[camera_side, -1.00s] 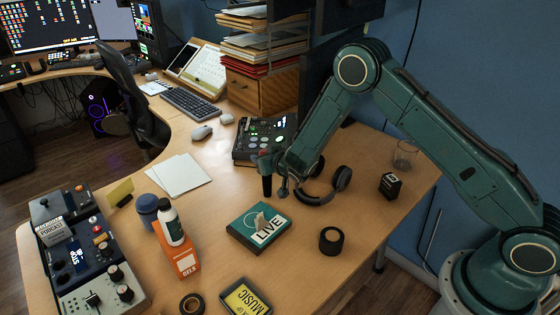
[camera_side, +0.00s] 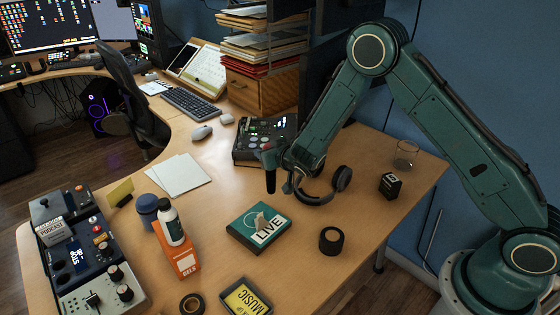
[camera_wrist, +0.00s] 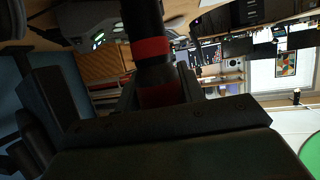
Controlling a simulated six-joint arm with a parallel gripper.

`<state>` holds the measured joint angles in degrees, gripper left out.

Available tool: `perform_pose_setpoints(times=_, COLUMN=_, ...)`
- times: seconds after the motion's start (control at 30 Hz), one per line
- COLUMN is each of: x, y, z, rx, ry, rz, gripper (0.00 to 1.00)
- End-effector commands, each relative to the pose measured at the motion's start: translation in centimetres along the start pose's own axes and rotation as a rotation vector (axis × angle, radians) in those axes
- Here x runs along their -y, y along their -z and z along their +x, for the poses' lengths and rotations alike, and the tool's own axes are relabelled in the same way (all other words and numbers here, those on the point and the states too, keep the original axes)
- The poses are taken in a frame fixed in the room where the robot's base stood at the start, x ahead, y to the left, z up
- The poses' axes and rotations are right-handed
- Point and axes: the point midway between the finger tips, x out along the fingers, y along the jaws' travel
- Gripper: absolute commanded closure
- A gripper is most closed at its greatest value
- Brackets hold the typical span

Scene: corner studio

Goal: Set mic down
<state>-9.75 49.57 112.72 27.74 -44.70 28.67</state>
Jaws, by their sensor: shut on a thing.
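The mic (camera_side: 270,180) is dark with a reddish part near its top, and it hangs upright beside my gripper (camera_side: 276,158). My gripper is shut on it. In the wrist view the mic (camera_wrist: 149,45) is a black body with a red band, standing between the fingers of my gripper (camera_wrist: 160,85). The mic's lower end is close over the desk (camera_side: 225,165), left of the headphones; I cannot tell whether it touches the wood.
Black headphones (camera_side: 341,180) lie just right of the mic. A button-covered mixer (camera_side: 262,140) sits behind it. A teal LIVE box (camera_side: 245,228) and a black tape roll (camera_side: 331,240) lie in front. Clear desk lies left of the mic, before the white papers (camera_side: 180,174).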

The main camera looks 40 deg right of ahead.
Motion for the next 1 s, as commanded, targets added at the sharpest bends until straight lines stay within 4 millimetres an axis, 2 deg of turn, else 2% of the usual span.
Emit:
perform_pose_setpoints(times=0.43, x=0.1, y=-3.1, z=-7.7, rx=-0.002, ry=0.004, rz=-0.004, gripper=0.95)
perform_pose_setpoints(times=0.8, x=0.1, y=-5.0, z=-12.0, rx=-0.001, ry=0.002, rz=-0.004, gripper=0.95)
perform_pose_setpoints(times=1.0, x=0.0, y=-5.6, z=-13.3, rx=0.0, ry=0.0, rz=-0.004, gripper=0.95)
